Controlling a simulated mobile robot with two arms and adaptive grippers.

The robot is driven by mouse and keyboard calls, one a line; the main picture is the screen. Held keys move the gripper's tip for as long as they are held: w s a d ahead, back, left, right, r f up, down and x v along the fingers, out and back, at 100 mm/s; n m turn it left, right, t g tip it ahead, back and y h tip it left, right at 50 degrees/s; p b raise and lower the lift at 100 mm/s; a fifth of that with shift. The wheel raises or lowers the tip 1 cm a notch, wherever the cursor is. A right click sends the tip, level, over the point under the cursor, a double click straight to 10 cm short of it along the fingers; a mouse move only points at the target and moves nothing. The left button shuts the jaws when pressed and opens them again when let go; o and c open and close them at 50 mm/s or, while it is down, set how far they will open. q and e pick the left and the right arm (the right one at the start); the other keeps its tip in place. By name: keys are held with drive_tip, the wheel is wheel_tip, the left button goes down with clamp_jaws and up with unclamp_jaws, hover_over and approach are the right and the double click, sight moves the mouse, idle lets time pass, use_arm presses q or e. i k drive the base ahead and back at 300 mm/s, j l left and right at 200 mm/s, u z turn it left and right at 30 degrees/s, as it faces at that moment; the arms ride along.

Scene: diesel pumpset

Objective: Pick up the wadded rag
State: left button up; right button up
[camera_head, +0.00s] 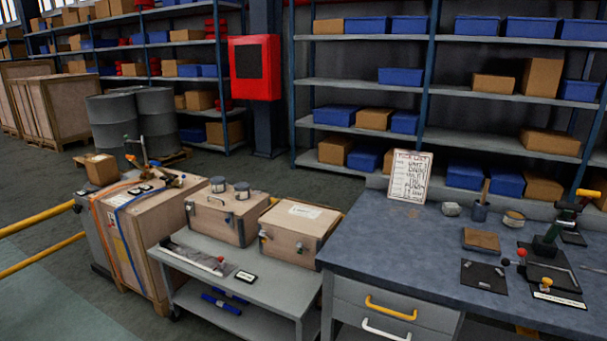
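A small crumpled pale grey lump (452,209), which looks like the wadded rag, lies on the blue-grey top of the workbench (370,245), towards its back edge. It sits between the handwritten sign (410,176) and a dark cup with a brush or handle in it (480,210). It appears clear of both. Neither of my grippers shows in the head view.
The bench's front left is clear. A lower grey cart (235,285) carries wooden boxes at left.

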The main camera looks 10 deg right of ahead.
sight(450, 209)
drive_tip(key=z, duration=1.3)
